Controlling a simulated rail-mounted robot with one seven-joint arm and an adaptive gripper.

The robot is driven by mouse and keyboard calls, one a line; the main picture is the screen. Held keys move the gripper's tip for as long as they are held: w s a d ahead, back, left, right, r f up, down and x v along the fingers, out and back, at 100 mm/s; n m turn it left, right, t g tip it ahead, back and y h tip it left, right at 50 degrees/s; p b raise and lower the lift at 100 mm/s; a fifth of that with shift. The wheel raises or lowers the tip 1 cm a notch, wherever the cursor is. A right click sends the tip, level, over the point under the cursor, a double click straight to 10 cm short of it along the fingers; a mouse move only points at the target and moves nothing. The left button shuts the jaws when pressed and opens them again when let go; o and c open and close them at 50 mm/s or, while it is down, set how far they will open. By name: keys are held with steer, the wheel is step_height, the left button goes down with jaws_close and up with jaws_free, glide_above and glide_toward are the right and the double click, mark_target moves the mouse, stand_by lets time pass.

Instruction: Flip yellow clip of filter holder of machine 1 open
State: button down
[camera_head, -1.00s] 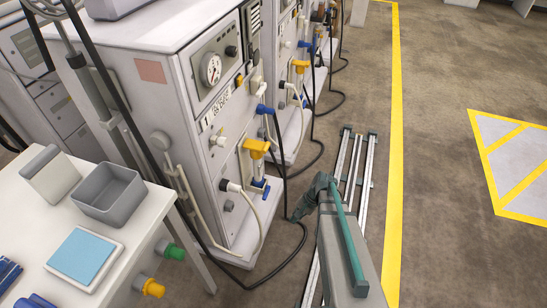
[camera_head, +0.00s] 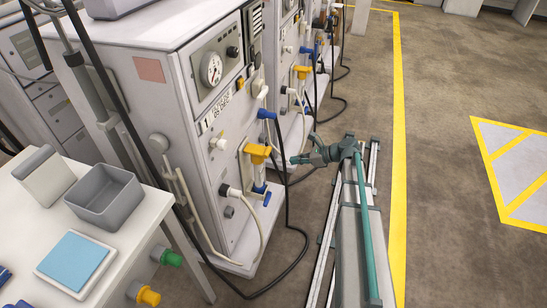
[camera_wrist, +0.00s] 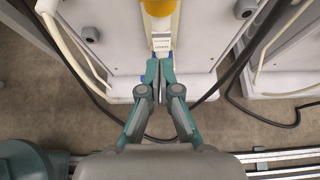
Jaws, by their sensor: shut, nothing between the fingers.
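The yellow clip (camera_head: 258,152) sits at the top of the filter holder (camera_head: 260,173) on the front of the nearest machine (camera_head: 215,70). My gripper (camera_head: 293,160) is to the right of the clip in the head view, pointing left toward the machine front, with a gap between. In the wrist view my gripper (camera_wrist: 160,64) has its fingertips together and empty. The yellow clip (camera_wrist: 159,8) shows at the top edge, beyond the fingertips, partly cut off. The white filter holder (camera_wrist: 161,42) with a label lies just ahead of the fingertips; its lower part is hidden by the fingers.
Blue connectors and a black hose (camera_head: 285,200) hang close to the holder; the black hose (camera_wrist: 260,40) also shows right in the wrist view. More machines stand behind. A white table (camera_head: 130,235) with a grey bin (camera_head: 105,198) is at left. The floor at right is clear.

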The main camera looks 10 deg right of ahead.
mark_target(258, 150)
steer(key=shift+a+f, duration=0.1)
steer(key=w+a+f, duration=0.1)
steer(key=w+a, duration=0.3)
steer(key=a, duration=0.3)
steer(key=shift+w+a+p, duration=0.4)
steer(key=shift+p, duration=0.05)
stand_by(0.6)
